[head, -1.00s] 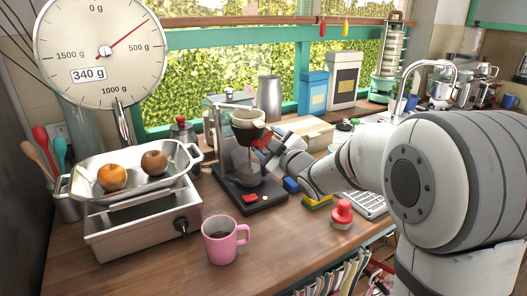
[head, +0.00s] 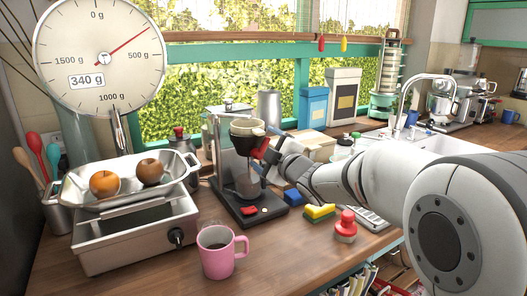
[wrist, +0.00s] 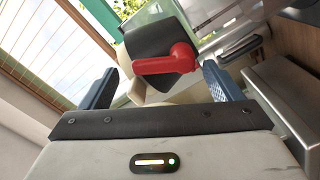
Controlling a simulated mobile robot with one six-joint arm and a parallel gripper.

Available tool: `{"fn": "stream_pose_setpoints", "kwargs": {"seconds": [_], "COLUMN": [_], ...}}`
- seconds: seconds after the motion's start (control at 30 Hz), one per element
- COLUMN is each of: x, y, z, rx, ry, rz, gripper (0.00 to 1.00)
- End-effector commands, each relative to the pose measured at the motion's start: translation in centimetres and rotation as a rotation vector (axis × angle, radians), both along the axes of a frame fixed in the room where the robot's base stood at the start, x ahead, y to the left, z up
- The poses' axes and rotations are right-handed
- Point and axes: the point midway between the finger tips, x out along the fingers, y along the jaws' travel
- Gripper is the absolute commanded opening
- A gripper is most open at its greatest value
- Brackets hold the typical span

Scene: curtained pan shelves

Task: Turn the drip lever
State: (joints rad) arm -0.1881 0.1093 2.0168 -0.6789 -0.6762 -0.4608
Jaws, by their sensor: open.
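The red drip lever (wrist: 170,62) sits on the dark filter holder (wrist: 158,40) of the coffee maker. In the wrist view it lies between my two blue fingers, with a gap to each side. In the head view the lever (head: 260,149) is partly hidden by my gripper. The coffee maker (head: 232,193) stands on the counter with a cream cone on top and a glass carafe below. My gripper (wrist: 160,68) is open and holds nothing. In the head view my gripper (head: 266,150) is at the right of the filter holder, close to the lever.
A pink mug (head: 217,262) stands in front of the coffee maker. A scale with a tray of fruit (head: 130,206) is at the left. The front counter is mostly clear.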

Motion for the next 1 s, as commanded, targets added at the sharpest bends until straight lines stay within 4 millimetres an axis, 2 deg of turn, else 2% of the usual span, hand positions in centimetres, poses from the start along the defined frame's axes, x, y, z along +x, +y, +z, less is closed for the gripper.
{"fn": "stream_pose_setpoints", "kwargs": {"seconds": [0.67,1.0], "x": [-1.6,-1.8], "y": [-1.0,-1.1], "z": [-0.2,-0.2], "rx": [0.000,-0.001], "ry": [0.003,0.003], "rz": [0.002,0.002], "gripper": [0.85,0.85]}}
